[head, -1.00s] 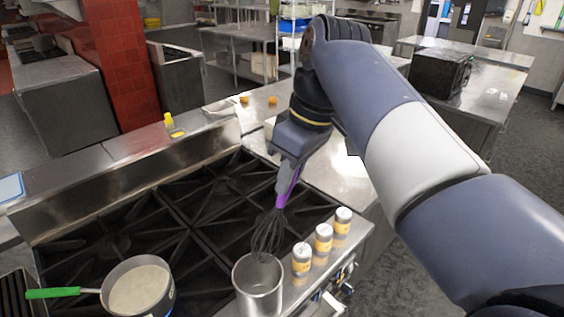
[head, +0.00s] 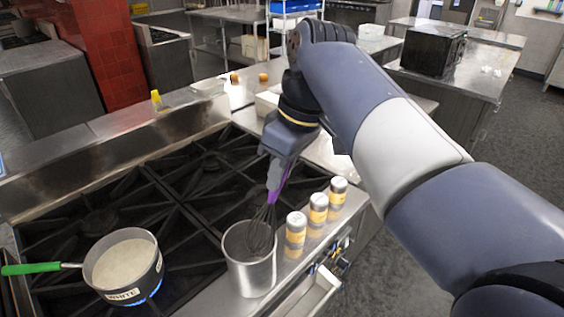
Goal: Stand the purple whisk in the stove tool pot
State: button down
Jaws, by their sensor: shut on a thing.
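The purple whisk (head: 273,190) hangs wire end down, slightly tilted, from my gripper (head: 276,170). My gripper is shut on its handle. The stove tool pot (head: 250,277) is a plain steel cylinder on the front edge of the stove. The whisk's dark wire head (head: 261,232) is at the pot's mouth, and its lower end appears to be inside the rim. I cannot tell how deep it is or whether it touches the wall.
Several shakers (head: 296,235) stand in a row just right of the pot. A saucepan (head: 122,262) with a green handle sits on a lit burner at the left. Black grates (head: 160,195) lie behind the pot. An open drawer (head: 316,292) is below the stove front.

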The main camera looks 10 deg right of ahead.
aim_at(271, 201)
jog(key=shift+b+x, duration=2.25)
jog(key=shift+x, duration=1.65)
jog(key=c, duration=1.2)
grip_release()
jog(key=shift+o, duration=0.2)
jog(key=shift+r, duration=0.1)
jog(key=v, duration=1)
jog(key=shift+d+r+p, duration=0.1)
jog(key=shift+r+p, duration=0.2)
jog(key=shift+p, duration=0.1)
